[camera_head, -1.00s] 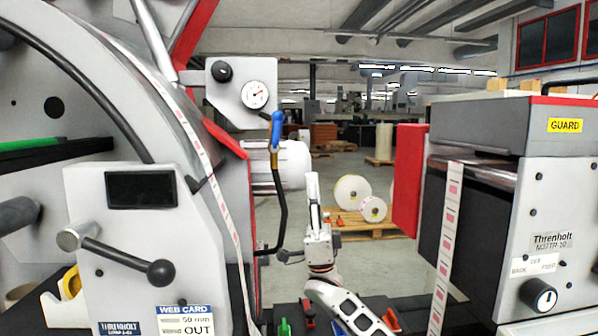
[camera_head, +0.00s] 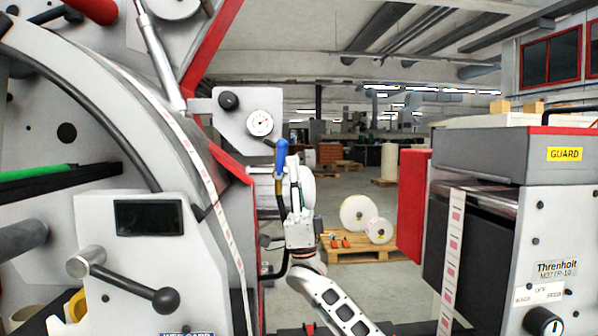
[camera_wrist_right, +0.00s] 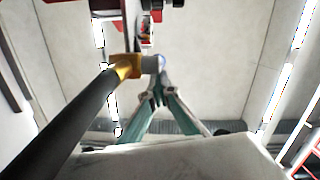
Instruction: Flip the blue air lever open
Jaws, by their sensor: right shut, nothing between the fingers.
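The blue air lever (camera_head: 281,158) stands upright, slightly tilted, on top of the black hose (camera_head: 279,200) below the pressure gauge. In the right wrist view a little of its blue (camera_wrist_right: 161,60) shows just beyond my fingertips, beside the brass fitting (camera_wrist_right: 125,70). My right gripper (camera_head: 294,166) points upward just right of the lever. Its fingers are shut and empty, and in the wrist view the tips (camera_wrist_right: 158,92) come together close to the fitting. I cannot tell whether they touch the lever. My left gripper is not in view.
The white gauge panel (camera_head: 230,128) with a round gauge (camera_head: 259,122) sits just above and left of the lever. The red panel (camera_head: 413,205) of the right machine stands further right, with open space between the machines.

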